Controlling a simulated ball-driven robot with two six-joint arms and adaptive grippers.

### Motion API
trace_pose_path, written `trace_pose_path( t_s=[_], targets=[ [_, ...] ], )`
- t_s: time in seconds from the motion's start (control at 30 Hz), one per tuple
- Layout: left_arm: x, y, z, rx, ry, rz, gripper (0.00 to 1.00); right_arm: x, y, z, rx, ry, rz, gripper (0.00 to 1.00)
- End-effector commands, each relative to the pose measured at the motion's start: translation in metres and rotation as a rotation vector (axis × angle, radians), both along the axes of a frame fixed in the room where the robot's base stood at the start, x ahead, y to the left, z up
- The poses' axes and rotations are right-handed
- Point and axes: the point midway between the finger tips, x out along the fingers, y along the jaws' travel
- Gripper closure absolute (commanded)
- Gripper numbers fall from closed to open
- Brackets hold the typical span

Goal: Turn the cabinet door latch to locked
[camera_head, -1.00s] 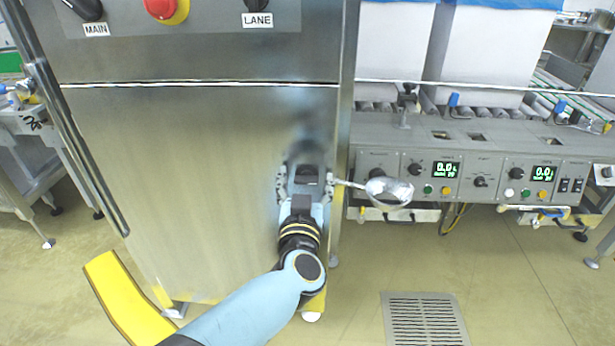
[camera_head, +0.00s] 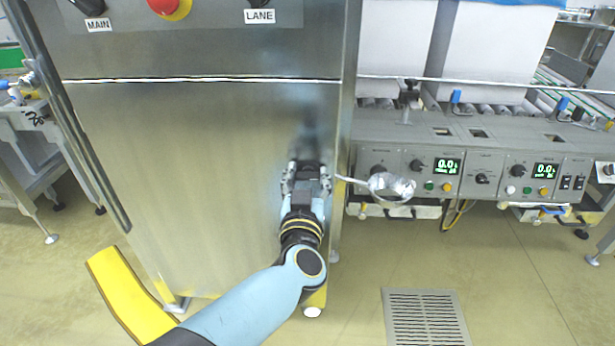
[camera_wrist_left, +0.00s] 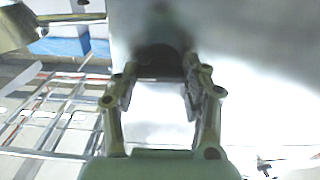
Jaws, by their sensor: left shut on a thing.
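The steel cabinet door (camera_head: 200,190) fills the left and middle of the head view. The dark latch (camera_head: 309,168) sits near its right edge, largely hidden by my gripper. My left gripper (camera_head: 306,181) is at the door with a finger on each side of the latch, shut on it. In the left wrist view the latch (camera_wrist_left: 160,62) is a dark, blurred block at the tips of my left gripper (camera_wrist_left: 160,88). Whether the latch points to locked cannot be told. My right gripper is not in view.
Above the door is a panel with a red button (camera_head: 163,5) and knobs labelled MAIN and LANE. A shiny metal piece (camera_head: 392,187) on a thin rod juts out right of the cabinet. A control console (camera_head: 470,165) stands farther right. The floor in front is open.

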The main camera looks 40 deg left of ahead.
Motion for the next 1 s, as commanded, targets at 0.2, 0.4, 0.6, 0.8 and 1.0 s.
trace_pose_path(
  t_s=[0.2, 0.4, 0.6, 0.8, 1.0],
  targets=[
    [-0.0002, 0.0006, 0.0008, -0.113, -0.069, 0.000, 0.87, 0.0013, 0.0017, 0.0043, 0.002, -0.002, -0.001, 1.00],
    [-0.0005, 0.0012, 0.0007, -0.266, -0.164, 0.000, 0.87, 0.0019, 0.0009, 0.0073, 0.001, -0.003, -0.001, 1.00],
    [-0.0007, 0.0018, -0.0001, -0.427, -0.263, 0.000, 0.87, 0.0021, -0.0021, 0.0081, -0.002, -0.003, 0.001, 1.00],
    [-0.0012, 0.0024, -0.0010, -0.589, -0.362, 0.000, 0.87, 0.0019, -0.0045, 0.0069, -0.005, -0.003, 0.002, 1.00],
    [-0.0017, 0.0028, -0.0024, -0.752, -0.462, 0.001, 0.87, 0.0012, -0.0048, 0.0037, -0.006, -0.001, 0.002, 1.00]
  ],
)
